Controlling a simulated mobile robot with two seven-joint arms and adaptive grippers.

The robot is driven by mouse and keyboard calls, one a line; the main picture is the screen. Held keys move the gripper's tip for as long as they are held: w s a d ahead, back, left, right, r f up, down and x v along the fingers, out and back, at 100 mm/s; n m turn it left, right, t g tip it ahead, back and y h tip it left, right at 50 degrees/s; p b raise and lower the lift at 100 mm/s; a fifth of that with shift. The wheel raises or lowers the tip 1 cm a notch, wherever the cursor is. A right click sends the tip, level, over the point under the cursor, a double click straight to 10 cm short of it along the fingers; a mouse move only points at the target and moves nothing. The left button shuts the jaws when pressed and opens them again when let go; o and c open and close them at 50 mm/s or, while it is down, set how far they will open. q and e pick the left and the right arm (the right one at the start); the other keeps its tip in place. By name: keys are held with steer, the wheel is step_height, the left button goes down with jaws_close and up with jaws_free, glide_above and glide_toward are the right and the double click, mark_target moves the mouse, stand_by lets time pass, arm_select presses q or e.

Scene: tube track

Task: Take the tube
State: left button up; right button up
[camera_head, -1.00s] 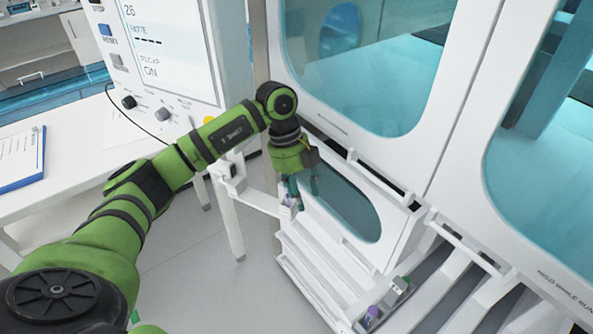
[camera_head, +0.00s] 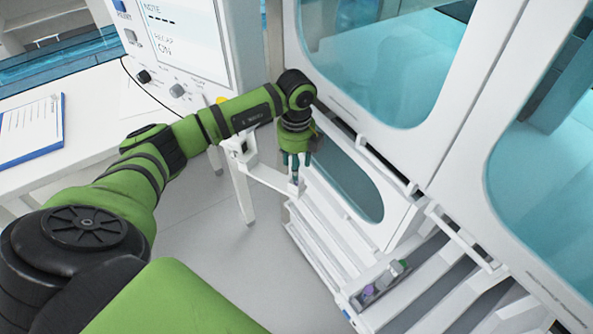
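My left gripper (camera_head: 296,163) points down at the end of the green arm, above the end of a white rail bracket by the machine's front. A small tube with a purple part (camera_head: 294,186) stands upright at the bracket, just below and between the fingertips. The fingers are at its top, but I cannot tell whether they grip it. Another tube (camera_head: 368,292), purple with a grey-green end near the upper right, lies in the white track at the lower right. My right gripper is out of view.
The white bracket (camera_head: 268,178) runs from a post to the stepped white track (camera_head: 325,245). The large white machine with glass doors (camera_head: 385,60) stands close behind the gripper. A white table with a blue clipboard (camera_head: 32,130) is at the left. Open floor lies below.

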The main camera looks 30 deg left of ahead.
arm_select(q)
steer(key=shift+c, duration=0.4)
steer(key=shift+s+r, duration=0.1)
steer(key=shift+s, duration=0.05)
steer(key=c, duration=0.9)
steer(key=shift+o, duration=0.2)
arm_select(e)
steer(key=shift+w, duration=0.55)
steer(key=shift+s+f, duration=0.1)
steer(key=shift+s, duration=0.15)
arm_select(q)
steer(key=shift+r+b, duration=0.6)
steer(key=shift+r, duration=0.1)
step_height(320, 180, up, 2)
steer(key=shift+d+r+b, duration=0.1)
steer(key=shift+r+b, duration=0.15)
steer(key=shift+b, duration=0.65)
steer(key=s+d+r+b, duration=0.2)
steer(key=d+r, duration=0.5)
steer(key=d, duration=0.4)
steer(key=shift+s, duration=0.8)
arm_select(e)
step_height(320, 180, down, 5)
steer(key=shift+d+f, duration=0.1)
